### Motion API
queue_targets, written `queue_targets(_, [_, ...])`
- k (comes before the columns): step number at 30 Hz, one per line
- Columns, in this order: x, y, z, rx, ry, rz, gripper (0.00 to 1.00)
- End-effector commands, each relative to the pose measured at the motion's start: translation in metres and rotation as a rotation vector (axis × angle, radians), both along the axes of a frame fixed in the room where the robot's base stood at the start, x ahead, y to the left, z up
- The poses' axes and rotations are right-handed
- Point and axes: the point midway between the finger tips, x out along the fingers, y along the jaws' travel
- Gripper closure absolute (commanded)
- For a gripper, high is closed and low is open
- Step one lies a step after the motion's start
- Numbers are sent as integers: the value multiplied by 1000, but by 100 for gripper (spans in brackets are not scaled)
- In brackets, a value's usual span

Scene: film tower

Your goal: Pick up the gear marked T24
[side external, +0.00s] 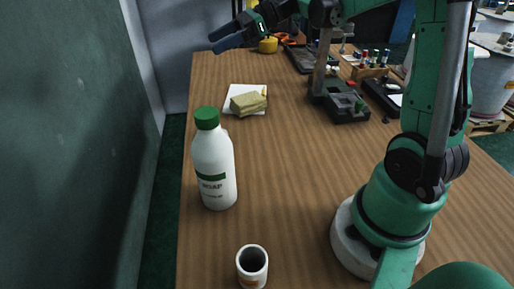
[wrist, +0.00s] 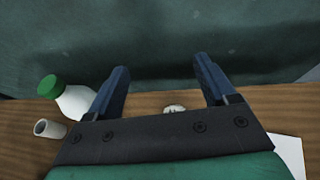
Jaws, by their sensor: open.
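My gripper (wrist: 162,65) is open, with two blue fingers spread apart and nothing held between them. In the side view my gripper (side external: 222,38) is in the air over the far left end of the table. A small pale object (wrist: 174,108) lies on the table, seen between the fingers in the wrist view and partly hidden by the gripper body. It may be a gear, but its marking cannot be read. I cannot pick out a gear marked T24 in the side view.
A white bottle with a green cap (side external: 213,168) and a cup (side external: 252,267) stand along the table (side external: 285,165). A yellowish block (side external: 248,103) lies on white paper (side external: 231,97). Black equipment (side external: 340,105) stands on the right. The table middle is clear; a dark wall (wrist: 160,35) rises beyond its edge.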

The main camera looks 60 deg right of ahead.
Motion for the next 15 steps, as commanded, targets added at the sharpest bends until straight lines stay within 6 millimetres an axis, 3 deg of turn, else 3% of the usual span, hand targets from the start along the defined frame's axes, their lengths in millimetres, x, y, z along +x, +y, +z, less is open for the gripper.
queue_targets(6, [0,0,-105,-1,0,1,22])
queue_targets(10, [1,0,-149,-1,0,1,22])
queue_targets(15, [0,0,-181,-1,0,1,22])
